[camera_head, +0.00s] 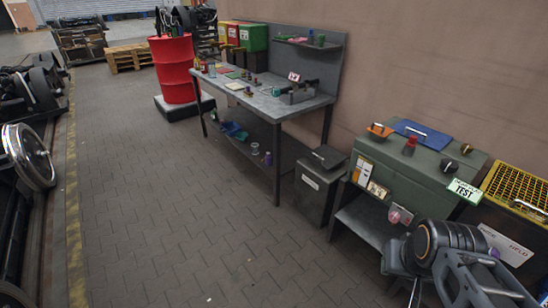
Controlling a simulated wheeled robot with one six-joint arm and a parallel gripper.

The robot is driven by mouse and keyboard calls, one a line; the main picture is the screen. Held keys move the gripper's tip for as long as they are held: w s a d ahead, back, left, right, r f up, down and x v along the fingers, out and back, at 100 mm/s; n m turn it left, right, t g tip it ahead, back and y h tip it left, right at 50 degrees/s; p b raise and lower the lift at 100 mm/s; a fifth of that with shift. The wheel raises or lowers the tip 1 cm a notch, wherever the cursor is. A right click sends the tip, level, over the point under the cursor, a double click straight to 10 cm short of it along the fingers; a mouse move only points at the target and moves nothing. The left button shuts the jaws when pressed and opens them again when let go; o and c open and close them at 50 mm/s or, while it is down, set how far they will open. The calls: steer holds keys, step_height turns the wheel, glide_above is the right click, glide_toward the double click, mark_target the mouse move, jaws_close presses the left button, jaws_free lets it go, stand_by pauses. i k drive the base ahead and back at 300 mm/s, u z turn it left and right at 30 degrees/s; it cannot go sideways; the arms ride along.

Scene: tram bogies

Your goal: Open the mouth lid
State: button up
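No part is clearly marked as the mouth lid. A blue flat lid (422,131) with a pale bar handle lies flat on top of the green cabinet (412,172) at the right. A dark lid (327,156) covers a grey bin (317,192) left of the cabinet; it looks closed. A yellow mesh cover (517,190) tops the box at the far right. My arm shows at the lower right, in front of the cabinet and apart from the blue lid. My gripper's fingers cannot be made out clearly, and nothing held is visible.
An orange tray (380,130), red knob (410,146) and black knobs stand on the cabinet. A green TEST sign (465,191) hangs at its right corner. A workbench (268,104) and red drum (174,68) stand farther back. The paved floor at left is clear; wheelsets line the left edge.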

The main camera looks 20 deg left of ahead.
mark_target(325, 156)
steer(key=z, duration=0.35)
steer(key=i, duration=1.2)
steer(key=u, duration=0.4)
steer(key=i, duration=0.7)
steer(key=u, duration=1)
steer(key=i, duration=0.65)
